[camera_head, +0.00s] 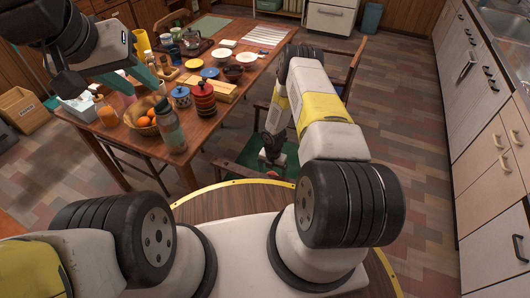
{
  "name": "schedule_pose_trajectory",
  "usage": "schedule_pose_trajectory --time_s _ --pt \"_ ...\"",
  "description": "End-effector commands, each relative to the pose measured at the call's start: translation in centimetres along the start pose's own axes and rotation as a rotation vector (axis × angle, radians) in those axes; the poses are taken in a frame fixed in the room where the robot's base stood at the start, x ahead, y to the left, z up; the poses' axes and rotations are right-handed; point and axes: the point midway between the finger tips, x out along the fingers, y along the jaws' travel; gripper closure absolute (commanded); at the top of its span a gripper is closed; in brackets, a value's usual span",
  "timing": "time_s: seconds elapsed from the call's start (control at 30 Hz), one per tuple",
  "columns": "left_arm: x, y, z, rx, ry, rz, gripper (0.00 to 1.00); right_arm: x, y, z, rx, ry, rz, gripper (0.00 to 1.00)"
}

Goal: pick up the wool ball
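I cannot make out a wool ball in this view. My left gripper (108,84) is over the left part of the wooden table (235,95), above the items there. Its two fingers look spread apart, with nothing seen between them. My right gripper (272,150) is low, in front of the table and over a green chair seat (246,153). It is small and dark, and I cannot tell its finger state or whether it holds anything.
A basket of oranges (147,120), a bottle (171,128), a red jar (204,98) and a blue jar (181,96) stand near the table's front edge. Plates, bowls and a kettle (191,37) are farther back. Cabinets (480,130) line the right side.

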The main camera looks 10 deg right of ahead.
Motion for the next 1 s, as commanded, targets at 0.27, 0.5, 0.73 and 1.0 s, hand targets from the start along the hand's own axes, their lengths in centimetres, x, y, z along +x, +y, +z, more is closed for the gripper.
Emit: schedule_pose_trajectory --time_s 0.27,0.5,0.73,1.0 --pt "0.0 0.0 0.0 0.000 0.000 0.000 0.66 4.0 0.2 -0.1 0.002 0.001 -0.001 0.11" --pt "0.0 0.0 0.0 0.000 0.000 0.000 0.66 4.6 0.2 -0.1 0.001 0.001 -0.001 0.11" --pt "0.0 0.0 0.0 0.000 0.000 0.000 0.66 4.5 0.2 -0.1 0.001 0.001 -0.001 0.42" --pt "0.0 0.0 0.0 0.000 0.000 0.000 0.66 4.5 0.2 -0.1 0.002 0.000 0.000 0.76"
